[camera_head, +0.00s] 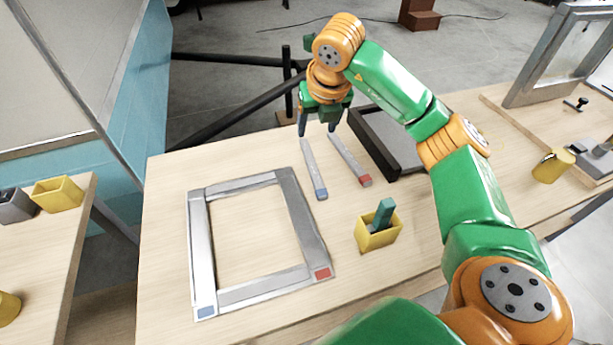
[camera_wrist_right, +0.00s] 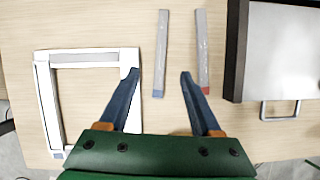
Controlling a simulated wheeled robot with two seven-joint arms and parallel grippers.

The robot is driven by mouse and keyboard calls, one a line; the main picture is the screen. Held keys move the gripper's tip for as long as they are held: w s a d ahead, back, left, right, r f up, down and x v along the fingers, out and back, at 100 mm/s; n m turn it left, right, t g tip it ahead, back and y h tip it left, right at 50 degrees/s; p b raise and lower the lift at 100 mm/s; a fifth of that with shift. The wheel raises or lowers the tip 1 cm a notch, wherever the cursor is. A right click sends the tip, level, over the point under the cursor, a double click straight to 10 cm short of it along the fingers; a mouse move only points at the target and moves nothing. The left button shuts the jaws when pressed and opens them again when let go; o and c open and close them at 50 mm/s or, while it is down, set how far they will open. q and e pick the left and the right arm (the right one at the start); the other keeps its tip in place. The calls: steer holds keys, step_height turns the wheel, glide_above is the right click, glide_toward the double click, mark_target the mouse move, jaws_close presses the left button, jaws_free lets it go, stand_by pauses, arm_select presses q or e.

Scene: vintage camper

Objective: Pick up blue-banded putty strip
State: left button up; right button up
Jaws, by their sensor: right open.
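The blue-banded putty strip (camera_head: 313,170) is a thin grey bar with a blue end, lying flat on the wooden table. In the right wrist view the strip (camera_wrist_right: 162,50) lies beyond my fingertips, between their lines. A similar strip with a red end (camera_head: 349,159) lies just to its right, and it also shows in the right wrist view (camera_wrist_right: 202,50). My right gripper (camera_head: 317,131) is open and empty, above the far ends of the two strips in the head view. Its fingers (camera_wrist_right: 159,72) also show in the wrist view. My left gripper is not in view.
A grey frame (camera_head: 306,220) with blue and red corner marks lies left of the strips. A yellow cup (camera_head: 378,239) holding a green tool stands nearer. A dark-edged tray (camera_head: 369,137) lies right of the strips. Bare table separates the frame and strips.

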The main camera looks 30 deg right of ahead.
steer(key=b, duration=0.6)
glide_toward(313, 166)
steer(key=shift+w+a+f, duration=0.25)
steer(key=shift+w+f, duration=0.3)
steer(key=shift+f, duration=0.3)
steer(key=shift+w+f, duration=0.1)
steer(key=shift+f, duration=0.1)
steer(key=x, duration=0.1)
steer(key=p+x, duration=0.1)
steer(key=x, duration=0.1)
steer(key=p+x, duration=0.1)
steer(key=x, duration=0.1)
steer(key=shift+d+f, duration=0.15)
steer(key=shift+d, duration=0.25)
steer(key=shift+w+f, duration=0.1)
steer(key=shift+f, duration=0.15)
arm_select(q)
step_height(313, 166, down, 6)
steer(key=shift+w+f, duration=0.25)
arm_select(e)
jaws_close()
